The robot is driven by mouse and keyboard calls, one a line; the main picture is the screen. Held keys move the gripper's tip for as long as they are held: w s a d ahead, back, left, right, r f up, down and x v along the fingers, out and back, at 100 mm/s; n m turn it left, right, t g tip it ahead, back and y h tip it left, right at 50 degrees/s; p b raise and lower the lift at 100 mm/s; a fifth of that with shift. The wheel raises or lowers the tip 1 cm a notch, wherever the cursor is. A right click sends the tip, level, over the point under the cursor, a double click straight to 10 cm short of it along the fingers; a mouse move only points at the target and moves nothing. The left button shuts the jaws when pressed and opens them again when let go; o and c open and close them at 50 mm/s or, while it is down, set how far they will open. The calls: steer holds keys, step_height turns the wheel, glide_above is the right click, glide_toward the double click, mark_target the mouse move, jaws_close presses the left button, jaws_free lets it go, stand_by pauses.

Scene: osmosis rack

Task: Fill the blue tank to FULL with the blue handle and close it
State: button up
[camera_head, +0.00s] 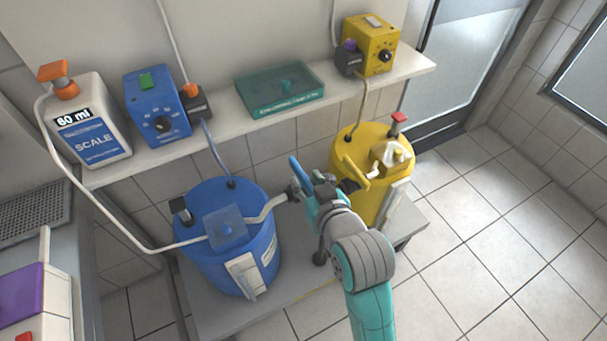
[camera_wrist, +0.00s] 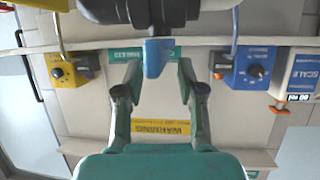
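The blue tank (camera_head: 225,255) stands on a grey bench at lower left in the head view. A white level strip (camera_head: 246,277) is on its front; its level is too small to read. A pale pipe (camera_head: 264,207) leads from the tank to a dark valve with the blue handle (camera_head: 300,173), which points up. The blue handle (camera_wrist: 154,57) also shows in the wrist view, between the fingertips of my gripper (camera_wrist: 158,72). Gaps show on both sides of it, so the fingers appear open around the handle and not touching it.
The yellow tank (camera_head: 365,140) with its yellow handle (camera_head: 352,172) stands close to the right of my gripper. A shelf (camera_head: 222,130) above holds a blue pump (camera_head: 155,105), a yellow pump (camera_head: 370,45), a SCALE bottle (camera_head: 95,135) and a green box (camera_head: 280,92). Tiled floor is clear at right.

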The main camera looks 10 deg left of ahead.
mark_target(307, 181)
steer(key=shift+v, duration=1.8)
steer(key=shift+f, duration=0.1)
steer(key=s+d+f+m+t+h, duration=0.2)
steer(key=s+d+f+m+h, duration=0.1)
steer(key=s+d+f, duration=1.05)
steer(key=s+d+r+m+h, duration=0.1)
steer(key=s+d, duration=0.2)
steer(key=s, duration=0.7)
steer(key=s+d+r+m+h, duration=0.1)
steer(key=s+d, duration=0.3)
steer(key=s, duration=0.6)
steer(key=shift+r+t+h, duration=0.3)
steer(key=shift+t+h, duration=0.1)
steer(key=shift+h, duration=0.1)
